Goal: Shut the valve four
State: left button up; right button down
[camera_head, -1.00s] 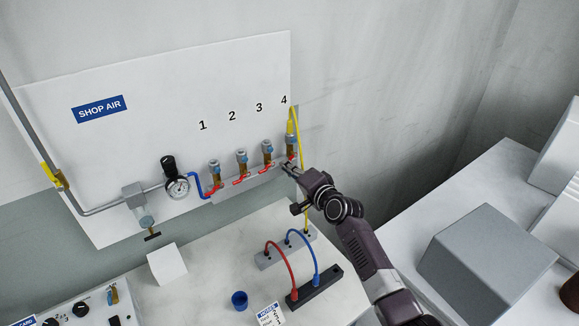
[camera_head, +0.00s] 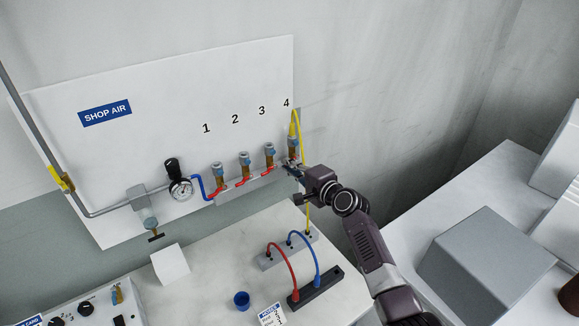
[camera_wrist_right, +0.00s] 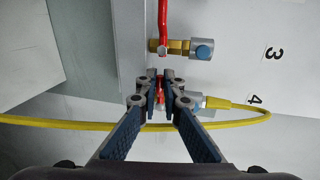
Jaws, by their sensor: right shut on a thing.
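Valve four (camera_head: 292,146) is the rightmost brass valve on the manifold, under the number 4, with a yellow hose (camera_head: 300,130) on its top fitting. My right gripper (camera_head: 290,167) is at this valve. In the right wrist view, the fingertips (camera_wrist_right: 160,84) are closed around the valve's red handle (camera_wrist_right: 160,97), of which only a small part shows between them. The rest of that handle is hidden by the fingers. The grey end fitting of valve four (camera_wrist_right: 205,104) shows beside the fingers. My left gripper is not in view.
Valves one (camera_head: 220,173), two (camera_head: 245,164) and three (camera_head: 269,155) stand to the left with red handles. The yellow hose hangs down close to my gripper. A gauge (camera_head: 181,189), a white block (camera_head: 170,263) and a blue cup (camera_head: 241,300) are further left.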

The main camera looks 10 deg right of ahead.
jog(key=c, duration=2.1)
grip_release()
jog(key=v, duration=1.2)
jog(key=shift+d, duration=0.1)
